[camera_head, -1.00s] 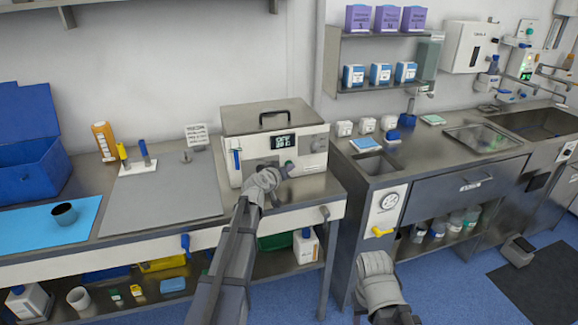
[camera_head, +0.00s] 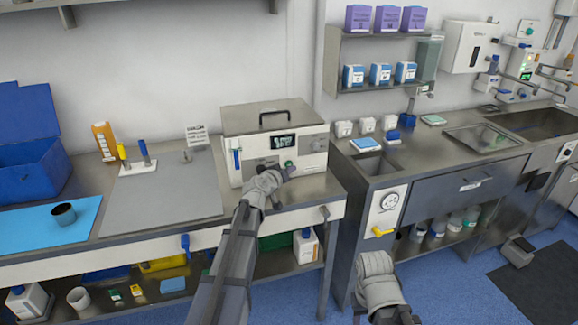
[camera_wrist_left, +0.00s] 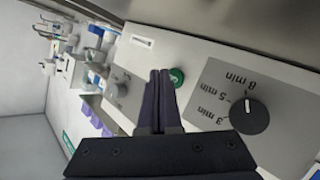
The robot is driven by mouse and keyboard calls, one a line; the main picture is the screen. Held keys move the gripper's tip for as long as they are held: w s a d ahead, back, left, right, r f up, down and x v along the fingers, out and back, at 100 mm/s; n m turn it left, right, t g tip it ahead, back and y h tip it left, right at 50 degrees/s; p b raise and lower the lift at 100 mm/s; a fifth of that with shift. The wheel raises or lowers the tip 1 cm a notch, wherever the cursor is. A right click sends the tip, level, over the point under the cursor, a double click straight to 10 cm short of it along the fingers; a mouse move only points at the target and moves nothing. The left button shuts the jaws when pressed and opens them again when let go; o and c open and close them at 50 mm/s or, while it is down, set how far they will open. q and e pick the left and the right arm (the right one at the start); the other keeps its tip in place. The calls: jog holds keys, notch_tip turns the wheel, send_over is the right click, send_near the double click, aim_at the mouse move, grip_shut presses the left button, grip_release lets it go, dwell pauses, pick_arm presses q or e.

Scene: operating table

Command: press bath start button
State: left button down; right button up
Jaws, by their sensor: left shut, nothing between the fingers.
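The bath is a white-fronted box with a grey lid (camera_head: 268,117), standing on the steel bench in the head view. Its front has a dark display (camera_head: 284,143) and a small green button (camera_head: 289,163), which also shows in the left wrist view (camera_wrist_left: 178,78). My left gripper (camera_head: 290,172) is shut and empty in front of the panel. In the left wrist view its fingertips (camera_wrist_left: 160,76) appear right beside the green button, partly overlapping its edge. I cannot tell whether they touch the panel. A link of my right arm shows at the bottom; its fingers are not visible.
A black timer knob (camera_wrist_left: 249,115) and another grey knob (camera_wrist_left: 116,88) flank the button in the wrist view. A grey mat (camera_head: 160,203) lies left of the bath. A sink counter (camera_head: 455,150) stands to the right, beyond a gap.

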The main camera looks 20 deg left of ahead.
dwell(0.3)
pick_arm(q)
jog(key=shift+s+d, duration=0.75)
jog(key=shift+s, duration=0.35)
jog(key=shift+s+d, duration=0.7)
jog(key=shift+s, duration=0.35)
jog(key=shift+d, duration=0.1)
jog(key=s+d+f+m+g+h+p, duration=0.1)
jog(key=s+d+f+m+g+p, duration=0.2)
jog(key=s+d, duration=0.45)
jog(key=s+d+f+m+g+h+p, duration=0.1)
jog(key=s+d+f+m+g, duration=0.1)
jog(key=s+d+f+g, duration=0.45)
jog(key=s+d+m+g+y+p, duration=0.2)
jog(key=s+g+y, duration=0.3)
jog(key=s, duration=1.5)
jog(key=shift+r+y, duration=0.15)
jog(key=shift+y, duration=0.15)
